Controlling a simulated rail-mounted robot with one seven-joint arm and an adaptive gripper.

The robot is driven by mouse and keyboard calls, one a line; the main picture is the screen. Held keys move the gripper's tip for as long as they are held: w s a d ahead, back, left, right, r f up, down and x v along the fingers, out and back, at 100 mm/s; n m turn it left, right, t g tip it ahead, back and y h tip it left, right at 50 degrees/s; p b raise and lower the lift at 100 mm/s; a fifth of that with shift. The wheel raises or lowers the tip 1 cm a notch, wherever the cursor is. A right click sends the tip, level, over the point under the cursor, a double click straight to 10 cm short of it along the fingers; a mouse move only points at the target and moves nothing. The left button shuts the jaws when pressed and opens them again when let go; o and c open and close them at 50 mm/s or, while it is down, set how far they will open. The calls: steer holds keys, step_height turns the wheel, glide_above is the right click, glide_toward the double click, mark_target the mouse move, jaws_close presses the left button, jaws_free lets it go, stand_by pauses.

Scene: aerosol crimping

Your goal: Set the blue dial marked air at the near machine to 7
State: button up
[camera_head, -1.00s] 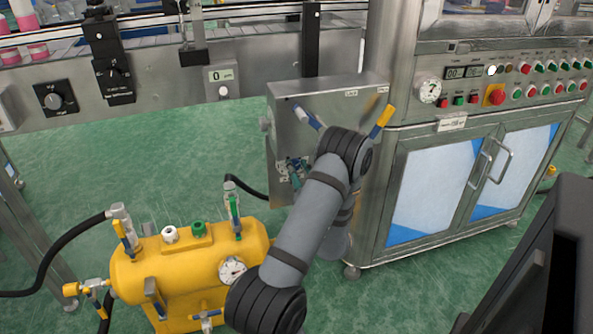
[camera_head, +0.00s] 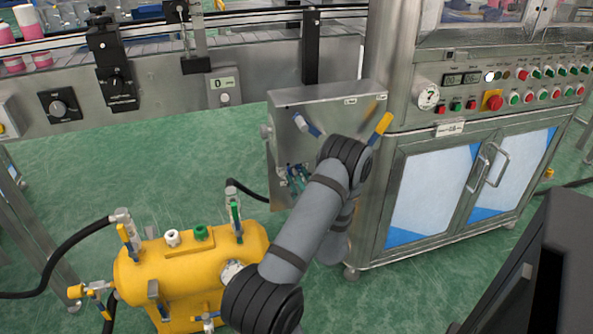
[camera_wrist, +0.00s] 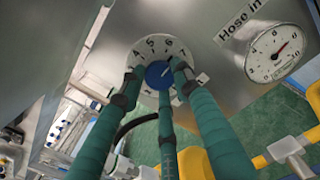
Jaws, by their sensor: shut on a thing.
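The blue dial (camera_wrist: 158,74) sits on a pale round scale (camera_wrist: 148,49) with dark numbers, of which 4, 5 and 6 can be read along the top. A thin light mark on the knob slants towards its upper right; the number it meets is unclear. My gripper (camera_wrist: 156,83), with green fingers and dark tips, is shut around the knob in the wrist view. The fingers hide the lower part of the scale.
A gauge (camera_wrist: 276,53) marked "Hose in" is right of the dial. A yellow tank (camera_head: 190,275) with valves and hoses stands at lower left. A steel cabinet (camera_head: 440,190) with a button panel is on the right.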

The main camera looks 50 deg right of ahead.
steer(key=shift+a+f+m+p, duration=0.1)
steer(key=shift+f+m+p, duration=0.1)
steer(key=shift+m+p, duration=1)
steer(key=shift+m, duration=0.3)
steer(key=o, duration=0.8)
steer(key=shift+c, duration=0.2)
steer(key=o, duration=0.4)
steer(key=shift+r, duration=0.1)
steer(key=v, duration=1.2)
